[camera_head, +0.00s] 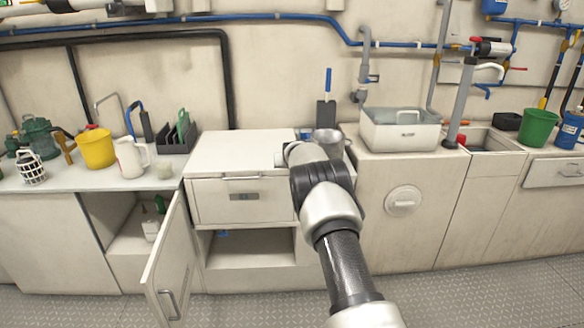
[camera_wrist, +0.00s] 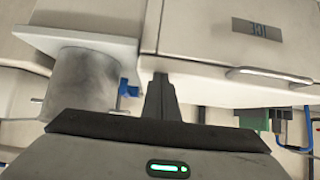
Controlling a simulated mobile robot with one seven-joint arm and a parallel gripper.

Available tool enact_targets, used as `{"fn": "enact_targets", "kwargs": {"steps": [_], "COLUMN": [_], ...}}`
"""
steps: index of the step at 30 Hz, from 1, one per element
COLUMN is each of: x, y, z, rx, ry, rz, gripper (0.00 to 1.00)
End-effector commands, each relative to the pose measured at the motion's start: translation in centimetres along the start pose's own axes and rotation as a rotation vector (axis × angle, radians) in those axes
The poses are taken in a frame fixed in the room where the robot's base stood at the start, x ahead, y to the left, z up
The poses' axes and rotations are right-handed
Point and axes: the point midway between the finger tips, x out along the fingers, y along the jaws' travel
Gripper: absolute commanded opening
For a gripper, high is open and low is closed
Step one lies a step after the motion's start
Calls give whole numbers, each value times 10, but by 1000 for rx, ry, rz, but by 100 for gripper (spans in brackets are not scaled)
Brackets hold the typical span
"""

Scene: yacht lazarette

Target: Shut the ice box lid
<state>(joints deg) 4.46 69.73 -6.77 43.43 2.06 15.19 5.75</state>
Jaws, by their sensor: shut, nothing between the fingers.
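The ice box (camera_head: 215,205) is a white box set in the counter at centre left, with a dark label on its front. Its white lid (camera_head: 235,150) lies flat across the top in the head view, and I see no clear gap under its front edge. The lid's silver handle (camera_head: 240,178) is at the front; it also shows in the wrist view (camera_wrist: 272,75), where the box appears upside down with its ICE label. My gripper (camera_wrist: 160,85) is shut and empty, beside the lid's right end. The head view hides the fingers behind my arm.
A grey metal pot (camera_wrist: 83,82) stands close to my gripper; it also shows in the head view (camera_head: 329,143). A white basin (camera_head: 400,130) is on the right counter. Left of the ice box are a dark rack (camera_head: 178,138) and an open cupboard door (camera_head: 170,260).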

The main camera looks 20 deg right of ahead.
Motion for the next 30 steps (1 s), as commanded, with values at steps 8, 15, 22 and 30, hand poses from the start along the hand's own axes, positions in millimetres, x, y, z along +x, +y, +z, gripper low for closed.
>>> {"fn": "enact_targets", "kwargs": {"steps": [8,15,22,30], "x": [-16,-44,-67,-86], "y": [-1,0,0,0], "z": [-7,-16,14,44], "rx": [3,0,0,0], "ry": [-20,0,5,9], "rz": [-1,-1,-2,-1], "gripper": [0,0,0,0]}}
